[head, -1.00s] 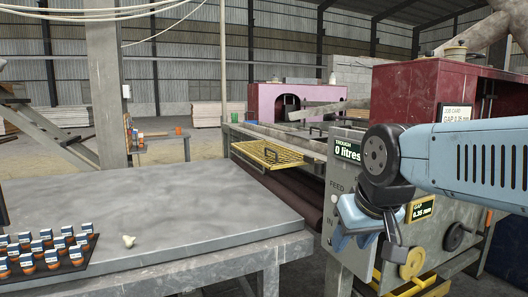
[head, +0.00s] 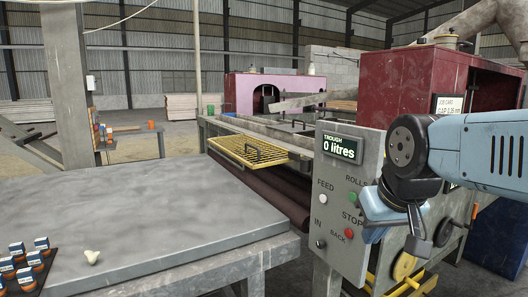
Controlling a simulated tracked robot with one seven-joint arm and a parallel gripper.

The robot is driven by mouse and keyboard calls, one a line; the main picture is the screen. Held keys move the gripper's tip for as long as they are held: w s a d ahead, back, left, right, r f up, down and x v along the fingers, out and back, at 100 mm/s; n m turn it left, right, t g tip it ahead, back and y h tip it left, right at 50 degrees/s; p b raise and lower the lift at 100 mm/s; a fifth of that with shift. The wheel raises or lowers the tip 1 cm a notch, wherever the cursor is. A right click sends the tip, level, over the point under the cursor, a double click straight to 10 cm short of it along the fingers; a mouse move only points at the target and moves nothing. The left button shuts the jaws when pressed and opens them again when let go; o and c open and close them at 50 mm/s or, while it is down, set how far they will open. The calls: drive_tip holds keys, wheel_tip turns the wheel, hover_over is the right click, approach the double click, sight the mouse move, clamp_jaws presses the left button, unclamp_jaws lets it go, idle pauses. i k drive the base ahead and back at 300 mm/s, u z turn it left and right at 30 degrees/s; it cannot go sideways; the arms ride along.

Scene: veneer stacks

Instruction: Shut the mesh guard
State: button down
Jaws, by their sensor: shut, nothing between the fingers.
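The mesh guard (head: 248,150) is a yellow grille with a dark handle (head: 265,154). It lies close to flat at the near side of the roller machine, above the dark rollers (head: 262,185). I cannot tell from this view how its hinge edge sits. My gripper (head: 386,214) is shut and empty, in front of the machine's grey control panel (head: 343,205). It is well to the right of the guard and lower in the picture, apart from it. My blue arm comes in from the right.
A grey table (head: 130,215) fills the lower left, with orange-and-blue containers on a dark tray and a small pale lump (head: 91,257). The panel reads "TROUGH 0 litres" (head: 339,147) and carries buttons. A dark red cabinet (head: 425,85) stands behind my arm.

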sight(293, 156)
drive_tip(key=z, duration=0.35)
drive_tip(key=i, duration=1.15)
drive_tip(key=u, duration=0.65)
